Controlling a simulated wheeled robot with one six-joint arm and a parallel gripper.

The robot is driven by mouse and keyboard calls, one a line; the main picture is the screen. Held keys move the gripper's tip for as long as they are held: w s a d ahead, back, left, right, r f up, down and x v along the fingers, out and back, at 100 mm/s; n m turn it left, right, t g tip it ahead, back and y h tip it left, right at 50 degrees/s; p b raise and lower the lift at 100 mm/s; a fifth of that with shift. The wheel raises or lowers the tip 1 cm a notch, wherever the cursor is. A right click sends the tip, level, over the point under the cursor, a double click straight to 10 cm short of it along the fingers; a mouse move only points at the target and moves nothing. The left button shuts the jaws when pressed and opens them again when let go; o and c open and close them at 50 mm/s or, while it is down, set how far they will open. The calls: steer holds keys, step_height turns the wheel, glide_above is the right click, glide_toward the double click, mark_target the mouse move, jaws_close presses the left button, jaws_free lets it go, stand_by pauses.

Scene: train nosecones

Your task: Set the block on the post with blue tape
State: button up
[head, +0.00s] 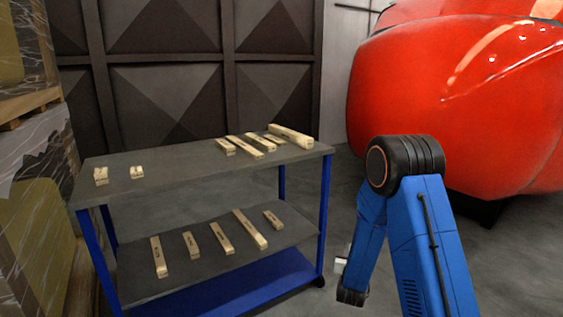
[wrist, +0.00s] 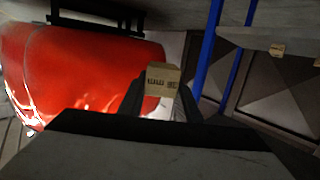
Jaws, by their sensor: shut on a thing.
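A small wooden block (wrist: 162,78) with dark printed marks sits between the two dark fingers of my gripper (wrist: 158,98) in the wrist view. The gripper is shut on it, and its printed face shows. In the head view my arm bends down to the right of the cart; the wrist end hangs low there, and I cannot make out the fingers or the held block. I see no post with blue tape in either view.
A grey-topped cart (head: 185,185) with blue legs stands left of my arm. Several wooden blocks lie on its top and lower shelf (head: 200,260). A large red nosecone (head: 460,100) stands right, stacked pallets (head: 35,200) left. Bare floor shows between cart and nosecone.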

steer(key=s+f+n+y, duration=0.1)
steer(key=s+f, duration=0.4)
steer(key=f, duration=0.5)
steer(key=s+f+n+y, duration=0.2)
steer(key=s+f, duration=0.3)
steer(key=f, duration=0.6)
steer(key=shift+f+t+y, duration=0.15)
steer(key=shift+t+y, duration=0.15)
steer(key=shift+y, duration=0.6)
